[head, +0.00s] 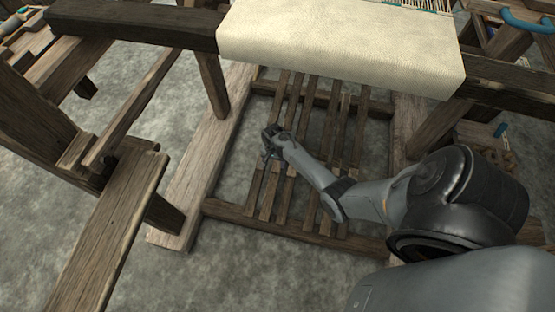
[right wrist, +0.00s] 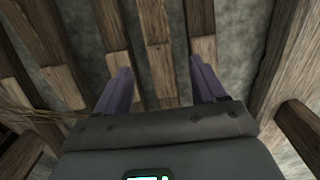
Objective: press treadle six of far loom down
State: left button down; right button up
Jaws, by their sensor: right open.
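The treadles (head: 343,118) are several narrow wooden slats side by side, low in the frame of the loom under its cream cloth. I cannot tell which one is treadle six. My right gripper (head: 271,146) is over the slats toward their left side, with its arm reaching in from the right and covering part of them. In the right wrist view my right gripper (right wrist: 163,84) is open and empty, its two purple fingers pointing at the treadles (right wrist: 154,55). I cannot tell whether a fingertip touches a slat. My left gripper is out of view.
The cream cloth (head: 340,45) on its beam hangs over the far end of the slats. A wooden side rail (head: 205,160) and a front crossbar (head: 290,232) border them. A wooden bench (head: 115,235) stands at the left. Bare grey floor (head: 260,285) is in front.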

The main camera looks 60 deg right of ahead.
aim_at(278, 163)
jog(key=d+r, duration=0.2)
jog(key=d, duration=0.2)
jog(key=f+b, duration=0.4)
jog(key=f, duration=0.1)
jog(key=f+b, duration=0.2)
jog(key=f, duration=0.1)
jog(key=shift+w+b, duration=0.25)
jog(key=shift+b, duration=0.15)
jog(key=shift+a+f+b, duration=0.1)
jog(key=shift+f+b, duration=0.45)
jog(key=shift+f, duration=0.25)
